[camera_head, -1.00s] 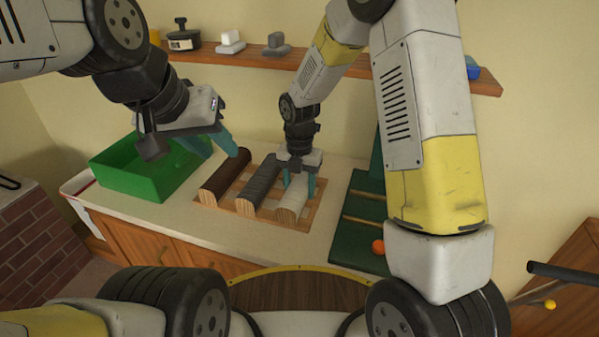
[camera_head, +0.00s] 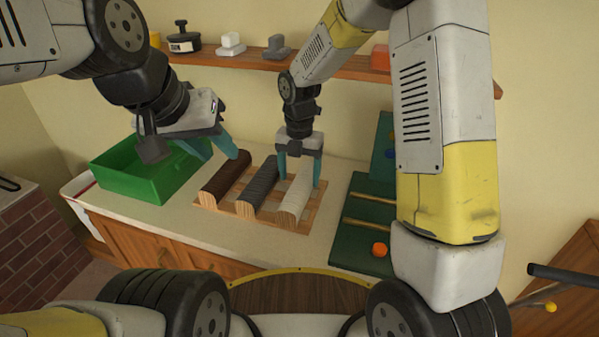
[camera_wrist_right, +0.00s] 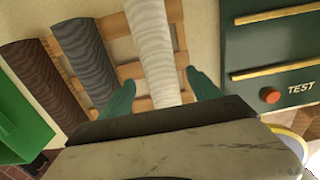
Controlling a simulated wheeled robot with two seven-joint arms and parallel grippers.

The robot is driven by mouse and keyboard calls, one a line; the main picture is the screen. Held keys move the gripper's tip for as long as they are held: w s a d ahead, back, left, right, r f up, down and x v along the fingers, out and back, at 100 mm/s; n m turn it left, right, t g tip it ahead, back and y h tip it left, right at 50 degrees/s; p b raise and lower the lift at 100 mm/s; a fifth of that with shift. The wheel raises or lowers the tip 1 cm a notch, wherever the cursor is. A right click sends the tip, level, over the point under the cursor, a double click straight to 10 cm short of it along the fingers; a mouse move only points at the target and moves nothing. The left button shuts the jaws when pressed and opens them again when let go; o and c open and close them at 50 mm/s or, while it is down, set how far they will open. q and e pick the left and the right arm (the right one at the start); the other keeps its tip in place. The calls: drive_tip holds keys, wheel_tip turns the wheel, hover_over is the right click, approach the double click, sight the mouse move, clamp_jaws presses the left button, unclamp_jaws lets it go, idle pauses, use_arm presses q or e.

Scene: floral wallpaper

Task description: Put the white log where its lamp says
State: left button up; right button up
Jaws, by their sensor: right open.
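The white log (camera_head: 294,199) lies on a wooden slatted rack (camera_head: 222,207), to the right of a grey log (camera_head: 258,188) and a dark brown log (camera_head: 226,177). My right gripper (camera_head: 300,180) is open above the white log, its fingers on either side of it. In the right wrist view the white log (camera_wrist_right: 152,55) runs between the two open teal fingers (camera_wrist_right: 163,90), with a gap on each side. My left gripper (camera_head: 221,153) is open and empty between the green bin and the brown log. A dark green board (camera_head: 352,238) marked TEST, with an orange-red button (camera_head: 379,249), stands at the right.
A green open bin (camera_head: 127,181) stands on the counter at the left. A wall shelf (camera_head: 215,58) carries several small items. A dark green panel (camera_head: 376,160) with a blue spot rises behind the board, partly hidden by my right arm.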

sight(300, 184)
wheel_tip(300, 184, up, 6)
drive_tip(key=shift+r, duration=0.2)
drive_tip(key=s+d+r+m+t, duration=0.2)
drive_tip(key=s+d+r+m, duration=0.2)
drive_tip(key=m, duration=0.6)
drive_tip(key=s+d+r+m+t+y, duration=0.1)
drive_tip(key=s+d+r+m+t, duration=0.1)
drive_tip(key=s+d+r+m, duration=0.3)
drive_tip(key=s+d+r+m+t+y, duration=0.1)
drive_tip(key=s+d+r+m, duration=0.4)
drive_tip(key=s+m, duration=0.5)
drive_tip(key=m+t, duration=0.1)
drive_tip(key=m, duration=0.5)
drive_tip(key=shift+s+m, duration=0.35)
drive_tip(key=shift+m, duration=0.05)
